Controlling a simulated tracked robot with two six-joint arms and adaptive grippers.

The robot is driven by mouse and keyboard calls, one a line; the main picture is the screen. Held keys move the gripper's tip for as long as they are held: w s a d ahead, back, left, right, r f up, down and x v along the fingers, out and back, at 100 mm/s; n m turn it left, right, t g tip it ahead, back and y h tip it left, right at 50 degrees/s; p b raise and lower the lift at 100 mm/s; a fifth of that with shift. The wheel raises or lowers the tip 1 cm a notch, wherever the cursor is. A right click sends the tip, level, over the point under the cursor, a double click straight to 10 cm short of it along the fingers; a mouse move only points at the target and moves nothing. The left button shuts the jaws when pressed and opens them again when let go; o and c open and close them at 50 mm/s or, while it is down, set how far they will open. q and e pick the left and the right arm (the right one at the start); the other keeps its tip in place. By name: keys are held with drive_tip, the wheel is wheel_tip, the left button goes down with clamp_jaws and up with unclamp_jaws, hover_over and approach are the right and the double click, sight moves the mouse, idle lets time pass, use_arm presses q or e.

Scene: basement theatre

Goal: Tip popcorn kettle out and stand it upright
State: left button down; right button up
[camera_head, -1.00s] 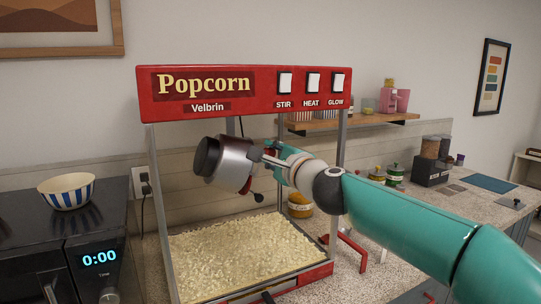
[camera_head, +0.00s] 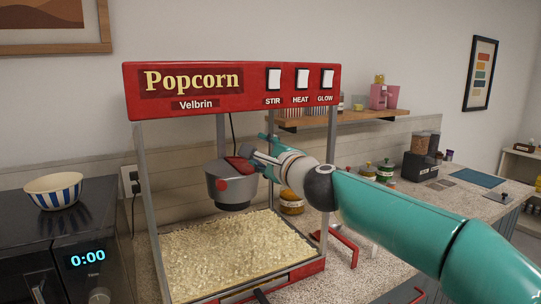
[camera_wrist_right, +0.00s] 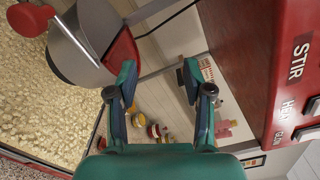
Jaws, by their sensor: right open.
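The popcorn kettle (camera_head: 231,187) is a grey metal pot with a dark base, a red knob on its side and a red piece on top. It hangs upright inside the red popcorn machine (camera_head: 235,92), above the popcorn, with its base facing down. In the right wrist view the kettle (camera_wrist_right: 82,48) is at the upper left, beside my fingers. My right gripper (camera_wrist_right: 161,78) is open with nothing between its fingers. In the head view the right gripper (camera_head: 262,153) is at the kettle's upper right side; contact there is unclear. My left gripper is out of view.
A layer of popcorn (camera_head: 225,252) covers the machine's floor. Metal posts (camera_head: 328,180) and the red header bound the space around my arm. A striped bowl (camera_head: 54,190) sits on the microwave (camera_head: 70,240) at left. Jars (camera_head: 292,203) stand on the counter behind.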

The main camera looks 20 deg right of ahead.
drive_tip(key=s, duration=1.2)
drive_tip(key=shift+d, duration=0.4)
drive_tip(key=shift+f, duration=0.15)
